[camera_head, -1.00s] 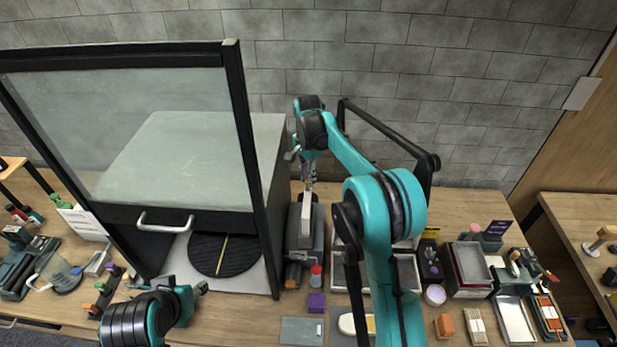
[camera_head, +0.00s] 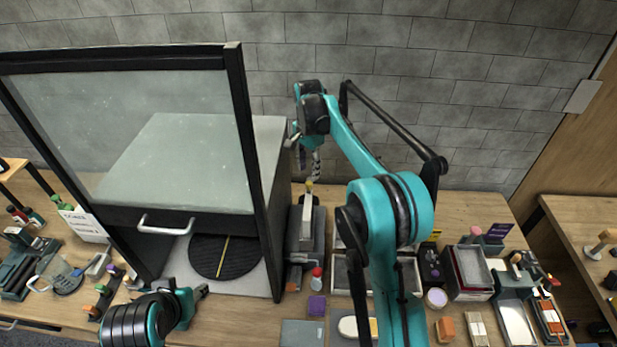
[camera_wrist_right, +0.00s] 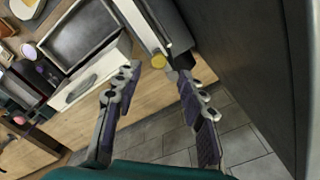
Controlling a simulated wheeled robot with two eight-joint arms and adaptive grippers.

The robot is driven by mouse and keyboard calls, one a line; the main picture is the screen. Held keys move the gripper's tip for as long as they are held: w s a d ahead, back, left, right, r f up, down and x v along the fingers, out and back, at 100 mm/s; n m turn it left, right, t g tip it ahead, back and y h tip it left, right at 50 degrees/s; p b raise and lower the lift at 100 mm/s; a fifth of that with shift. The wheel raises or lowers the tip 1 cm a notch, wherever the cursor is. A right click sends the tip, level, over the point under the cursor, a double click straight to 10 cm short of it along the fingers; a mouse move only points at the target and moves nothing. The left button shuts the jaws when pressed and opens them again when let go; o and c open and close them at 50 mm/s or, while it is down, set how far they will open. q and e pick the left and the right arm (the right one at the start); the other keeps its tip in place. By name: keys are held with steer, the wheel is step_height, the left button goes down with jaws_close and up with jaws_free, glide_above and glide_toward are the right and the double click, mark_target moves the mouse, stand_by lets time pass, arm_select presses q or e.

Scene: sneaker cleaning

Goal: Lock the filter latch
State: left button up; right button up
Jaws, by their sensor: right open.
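A grey filter unit (camera_head: 294,245) stands beside the booth's right side. A pale lever-like bar (camera_head: 307,212) with a yellow tip (camera_head: 309,184) rises from it and looks like the latch. My right gripper (camera_head: 316,172) is open just above the yellow tip. I cannot tell whether the latch is locked. My left gripper (camera_head: 201,292) is low in front of the booth, and its jaw opening is unclear.
The glass-fronted booth (camera_head: 258,190) stands directly left of the filter unit, with a round black turntable (camera_head: 222,256) inside. Trays (camera_head: 408,272) lie to the right. The grey wall is behind.

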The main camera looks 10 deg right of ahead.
mark_target(308, 183)
step_height(308, 183, up, 7)
stand_by(0.3)
